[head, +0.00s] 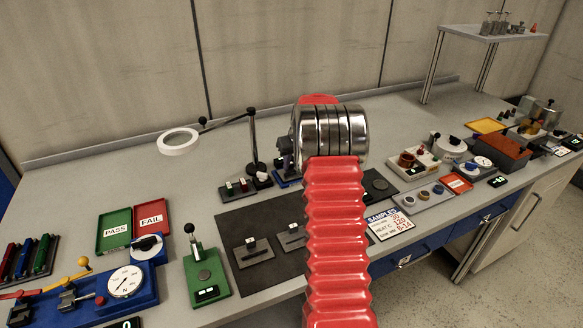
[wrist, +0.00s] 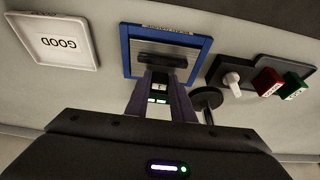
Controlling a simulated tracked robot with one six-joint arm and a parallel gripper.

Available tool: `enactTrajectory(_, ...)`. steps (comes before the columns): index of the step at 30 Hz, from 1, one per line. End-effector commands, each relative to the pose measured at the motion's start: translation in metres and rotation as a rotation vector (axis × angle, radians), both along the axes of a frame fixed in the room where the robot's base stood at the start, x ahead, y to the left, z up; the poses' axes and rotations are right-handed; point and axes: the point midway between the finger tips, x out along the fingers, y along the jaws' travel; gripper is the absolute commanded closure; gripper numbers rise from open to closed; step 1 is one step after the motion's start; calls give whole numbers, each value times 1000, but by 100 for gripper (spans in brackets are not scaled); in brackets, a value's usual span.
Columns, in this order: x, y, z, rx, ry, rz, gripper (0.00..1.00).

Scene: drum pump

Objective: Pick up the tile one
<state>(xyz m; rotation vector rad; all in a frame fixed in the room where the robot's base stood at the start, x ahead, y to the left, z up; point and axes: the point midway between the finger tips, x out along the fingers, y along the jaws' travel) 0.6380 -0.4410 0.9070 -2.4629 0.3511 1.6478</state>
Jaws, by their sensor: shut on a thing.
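My gripper (wrist: 160,92) is in the wrist view, its two dark fingers shut on a small dark tile (wrist: 160,86) with a white marked face. The mark on it is too small to read surely. The tile is in front of a blue-framed tray (wrist: 127,52) with a dark bar in it; I cannot tell whether the tile touches the tray. In the head view my red arm hides most of the gripper; a dark part of it (head: 285,160) shows left of the arm, above the blue tray (head: 283,183).
A white tray marked GOOD (wrist: 92,64) is left of the blue tray in the wrist view. A ring magnifier (head: 178,142) stands behind left.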

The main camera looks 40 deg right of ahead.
Motion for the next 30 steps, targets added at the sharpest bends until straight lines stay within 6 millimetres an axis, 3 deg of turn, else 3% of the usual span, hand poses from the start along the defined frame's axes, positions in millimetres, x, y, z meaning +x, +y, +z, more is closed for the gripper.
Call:
enactTrajectory(18, 1, -1, 90, -3, -3, -1, 100)
enactTrajectory(30, 0, -1, 97, -1, -2, -1, 100)
